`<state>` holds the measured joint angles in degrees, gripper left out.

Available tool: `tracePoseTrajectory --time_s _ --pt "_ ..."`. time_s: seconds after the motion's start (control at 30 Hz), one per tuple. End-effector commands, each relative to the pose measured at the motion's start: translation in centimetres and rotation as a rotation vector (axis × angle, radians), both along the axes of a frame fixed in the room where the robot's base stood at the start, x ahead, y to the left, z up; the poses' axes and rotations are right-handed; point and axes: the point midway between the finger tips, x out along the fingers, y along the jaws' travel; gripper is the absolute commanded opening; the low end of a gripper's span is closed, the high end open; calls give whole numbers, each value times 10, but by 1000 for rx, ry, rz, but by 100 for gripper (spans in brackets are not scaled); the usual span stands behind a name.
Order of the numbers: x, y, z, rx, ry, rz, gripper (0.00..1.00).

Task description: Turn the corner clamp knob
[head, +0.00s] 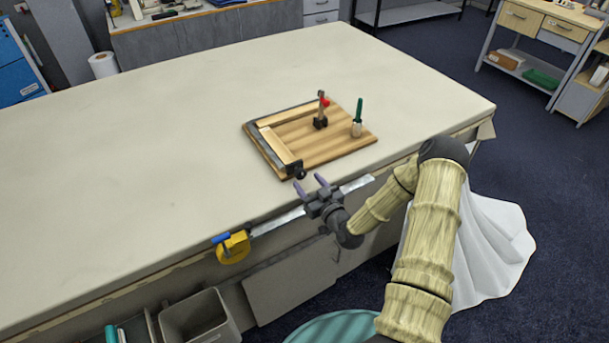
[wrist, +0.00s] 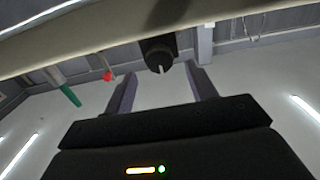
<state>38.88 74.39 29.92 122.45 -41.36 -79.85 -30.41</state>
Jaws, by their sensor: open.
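The corner clamp is a dark metal piece (head: 292,167) at the near corner of a wooden board (head: 330,150) lying on the table. Its round black knob (head: 301,174) faces the table's near edge; in the wrist view the knob (wrist: 158,54) shows a pale mark on its face. My gripper (head: 309,183) is open, with two purple fingers. It is just on the near side of the knob, in front of it. In the wrist view the knob appears between and just beyond the fingertips (wrist: 161,70), apart from both. Nothing is held.
Two light wooden strips (head: 285,113) lie along the board's edges. A toggle clamp with a red tip (head: 322,112) and a green-handled tool (head: 358,118) stand on the board. A yellow clamp with a blue handle (head: 235,247) grips the table edge. The table's left side is clear.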

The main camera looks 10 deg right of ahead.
Motion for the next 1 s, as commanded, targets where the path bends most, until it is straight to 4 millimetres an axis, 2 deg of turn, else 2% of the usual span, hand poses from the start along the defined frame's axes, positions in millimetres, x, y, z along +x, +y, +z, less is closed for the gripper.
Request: tracePoseTrajectory --time_s 0.1,0.2,0.53,0.57,0.77,1.0 --pt "17 6 2 0 -1 -1 56" --pt "26 9 1 -1 0 0 56" --pt "30 10 0 0 0 0 56" --pt "30 10 0 0 0 0 52" --pt "30 10 0 0 0 0 13" --pt "30 9 0 8 2 -1 13"
